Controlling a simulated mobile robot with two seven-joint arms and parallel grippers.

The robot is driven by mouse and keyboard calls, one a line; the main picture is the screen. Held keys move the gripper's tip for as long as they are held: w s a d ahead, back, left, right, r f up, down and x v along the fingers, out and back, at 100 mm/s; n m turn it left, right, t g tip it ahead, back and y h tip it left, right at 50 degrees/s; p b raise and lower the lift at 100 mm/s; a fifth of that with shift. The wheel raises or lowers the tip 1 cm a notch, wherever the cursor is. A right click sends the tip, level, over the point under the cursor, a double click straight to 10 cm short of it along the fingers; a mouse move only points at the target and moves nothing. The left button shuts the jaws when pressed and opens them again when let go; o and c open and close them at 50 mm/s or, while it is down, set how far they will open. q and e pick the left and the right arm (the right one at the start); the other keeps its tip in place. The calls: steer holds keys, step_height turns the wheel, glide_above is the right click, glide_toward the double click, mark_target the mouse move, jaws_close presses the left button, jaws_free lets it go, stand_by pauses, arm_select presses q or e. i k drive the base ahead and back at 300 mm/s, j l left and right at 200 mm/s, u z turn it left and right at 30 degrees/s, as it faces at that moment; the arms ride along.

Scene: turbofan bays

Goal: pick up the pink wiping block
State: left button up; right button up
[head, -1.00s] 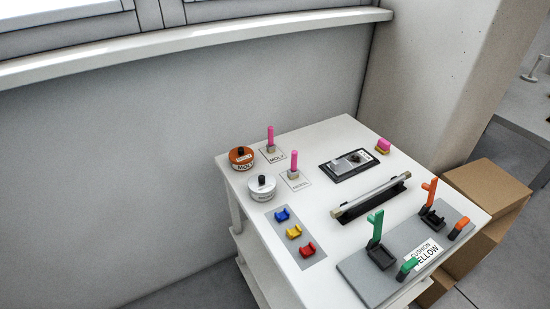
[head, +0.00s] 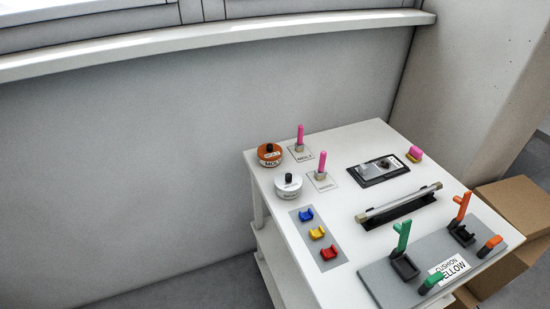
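The pink wiping block (head: 415,152) sits on the white table (head: 342,149) near its far right edge. Nothing covers the block. Neither of my grippers shows in the head view.
A bar on a black holder (head: 400,205) lies mid-table. Green (head: 403,237) and orange (head: 461,208) upright handles stand in front. Cardboard boxes (head: 515,203) are at right.

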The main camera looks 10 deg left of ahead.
mark_target(415, 155)
steer(key=l+u, duration=0.35)
steer(key=l, duration=0.2)
steer(key=k+l+u, duration=0.1)
steer(key=l+u, duration=0.2)
steer(key=l, duration=0.2)
steer(key=k+l+u, duration=0.15)
steer(key=l+u, duration=0.2)
steer(key=l, duration=0.15)
